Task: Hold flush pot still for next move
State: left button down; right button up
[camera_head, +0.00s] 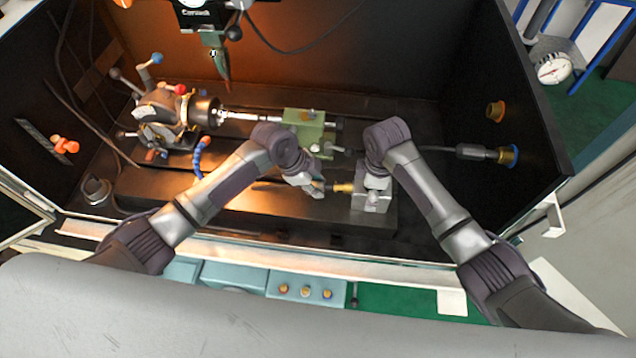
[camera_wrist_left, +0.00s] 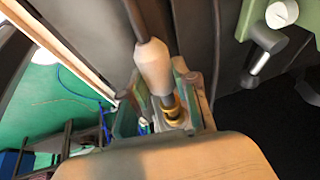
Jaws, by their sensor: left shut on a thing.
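The flush pot seems to be the small light-grey metal block (camera_head: 371,202) on the dark machine bed in the head view. A brass fitting (camera_head: 343,188) points left from it. My left gripper (camera_head: 317,187) is just left of that fitting. In the left wrist view my left gripper (camera_wrist_left: 165,100) is shut on a pale tapered connector (camera_wrist_left: 153,66) with a brass collar (camera_wrist_left: 172,106) and a dark hose. Whether connector and pot are joined is unclear. My right gripper (camera_head: 374,180) is low over the block; its fingers are mostly hidden, so I cannot tell its grip.
Behind my grippers stand a green block (camera_head: 303,122) and the indexing chuck (camera_head: 200,112) with a rod. A blue jointed hose (camera_head: 202,155) rises at the left. A dark electrode head (camera_head: 210,20) hangs above. A hose with a brass end (camera_head: 507,155) meets the right wall.

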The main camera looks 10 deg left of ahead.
pick_arm(q)
jog(key=shift+a+f, duration=0.2)
jog(key=shift+a, duration=0.7)
jog(key=shift+a+f, duration=0.15)
jog(key=shift+a, duration=0.75)
pick_arm(e)
jog(key=shift+d+f, duration=0.1)
jog(key=shift+f, duration=0.05)
pick_arm(q)
jog(key=w+a+r+n+y, duration=0.1)
jog(key=w+a+r, duration=0.6)
jog(key=a+r, duration=0.3)
jog(key=a+f+n, duration=0.1)
jog(key=a+f, duration=0.1)
jog(key=w+a+f+n+y, duration=0.1)
jog(key=f, duration=0.1)
jog(key=w+a+f+n+y, duration=0.1)
jog(key=a+f, duration=0.1)
jog(key=shift+a+f+t, duration=0.15)
jog(key=shift+a+t, duration=0.2)
jog(key=shift+t, duration=0.05)
jog(key=shift+f, duration=2.1)
